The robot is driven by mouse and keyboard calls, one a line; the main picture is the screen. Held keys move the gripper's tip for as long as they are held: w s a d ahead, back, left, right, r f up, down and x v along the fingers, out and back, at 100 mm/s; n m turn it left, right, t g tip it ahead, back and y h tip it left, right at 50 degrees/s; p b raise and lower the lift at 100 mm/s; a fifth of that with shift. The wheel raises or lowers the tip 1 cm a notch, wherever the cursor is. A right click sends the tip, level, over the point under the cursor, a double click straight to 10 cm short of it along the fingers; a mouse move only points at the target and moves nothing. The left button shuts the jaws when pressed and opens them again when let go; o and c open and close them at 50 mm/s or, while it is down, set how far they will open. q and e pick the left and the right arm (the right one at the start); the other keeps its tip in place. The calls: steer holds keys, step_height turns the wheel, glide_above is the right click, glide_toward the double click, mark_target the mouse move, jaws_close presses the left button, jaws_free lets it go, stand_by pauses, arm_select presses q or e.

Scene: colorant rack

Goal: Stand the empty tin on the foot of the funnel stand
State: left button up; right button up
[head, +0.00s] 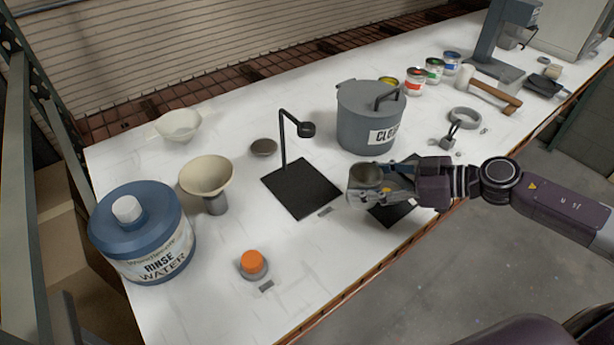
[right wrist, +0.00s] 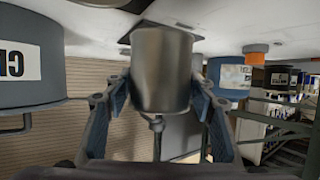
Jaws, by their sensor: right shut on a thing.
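My right gripper (head: 362,192) is shut on the empty tin (head: 366,177), an open-topped grey metal can. The tin (right wrist: 161,70) also shows between both fingers of my right gripper (right wrist: 160,100) in the right wrist view, which is upside down. The funnel stand (head: 284,140) has a thin black post, a small ring at its top and a flat square black foot (head: 300,188). The foot is bare. The tin is to the right of the foot, apart from it. How high the tin hangs is hard to tell. My left gripper is not in view.
A cream funnel (head: 207,175) stands left of the stand, near the rinse water tub (head: 145,235). A large grey lidded can (head: 368,115) stands behind my gripper. A dark mat (head: 395,212) lies beneath it. An orange-capped item (head: 253,262) is at the front.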

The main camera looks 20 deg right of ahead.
steer(key=shift+w+a+r, duration=0.1)
steer(key=shift+w+a, duration=0.25)
steer(key=shift+a, duration=0.05)
steer(key=w+a+p, duration=0.1)
steer(key=w+a, duration=0.1)
steer(key=a, duration=0.1)
steer(key=w+a+p, duration=0.2)
steer(key=w+a, duration=0.1)
steer(key=w+a+p, duration=0.1)
steer(key=w+a, duration=0.1)
steer(key=a, duration=0.1)
steer(key=shift+w+a+r, duration=0.1)
steer(key=shift+w, duration=0.2)
steer(key=shift+w+a, duration=0.2)
steer(key=shift+a, duration=0.05)
steer(key=shift+a+f, duration=0.1)
steer(key=shift+f, duration=1.85)
steer(key=shift+f, duration=0.15)
steer(key=o, duration=1.1)
